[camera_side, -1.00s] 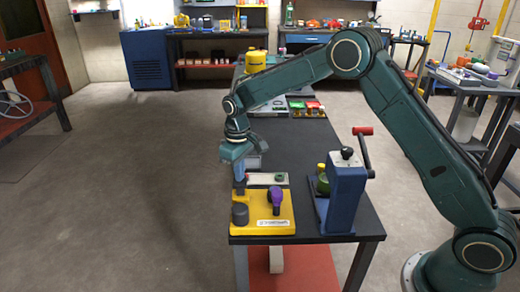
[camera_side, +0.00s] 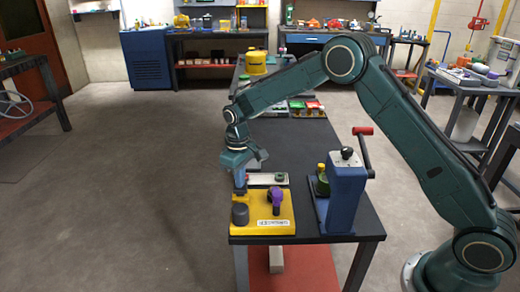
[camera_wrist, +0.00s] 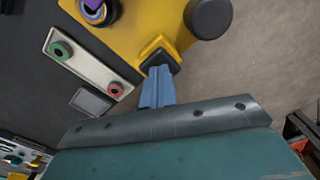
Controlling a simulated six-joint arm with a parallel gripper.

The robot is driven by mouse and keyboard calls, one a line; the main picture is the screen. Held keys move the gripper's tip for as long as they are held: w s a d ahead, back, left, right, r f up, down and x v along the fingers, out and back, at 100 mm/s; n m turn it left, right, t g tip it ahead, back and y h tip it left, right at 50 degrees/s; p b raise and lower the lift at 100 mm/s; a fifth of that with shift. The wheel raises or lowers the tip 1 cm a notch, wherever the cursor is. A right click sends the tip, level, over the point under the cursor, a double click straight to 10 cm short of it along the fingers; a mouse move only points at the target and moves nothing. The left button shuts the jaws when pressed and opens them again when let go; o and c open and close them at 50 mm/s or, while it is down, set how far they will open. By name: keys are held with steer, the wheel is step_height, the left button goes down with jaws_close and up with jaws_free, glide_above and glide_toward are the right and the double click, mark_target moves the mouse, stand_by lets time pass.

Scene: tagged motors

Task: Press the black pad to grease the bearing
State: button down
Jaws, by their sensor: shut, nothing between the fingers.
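The yellow fixture (camera_side: 262,226) sits at the near left of the dark bench and shows at the top of the wrist view (camera_wrist: 140,18). The black pad (camera_wrist: 161,60) caps a small yellow post at the fixture's edge. My gripper (camera_wrist: 158,70) is shut and empty, its blue fingertips at the pad. I cannot tell if they touch it or hover just above. In the side view my gripper (camera_side: 240,189) points down at the fixture's back left and hides the pad. The bearing (camera_wrist: 98,10) is a ring around a purple part (camera_side: 276,197) on the fixture.
A dark round knob (camera_side: 240,214) stands on the fixture's front left, near my fingers. A pale plate (camera_side: 267,180) with a green and a red button (camera_wrist: 115,90) lies behind. A blue press (camera_side: 345,195) with a red-handled lever stands to the right.

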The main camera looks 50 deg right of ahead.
steer(key=shift+r, duration=1.8)
steer(key=shift+f, duration=0.2)
steer(key=shift+f, duration=1.7)
steer(key=shift+r, duration=1.9)
step_height(320, 180, up, 6)
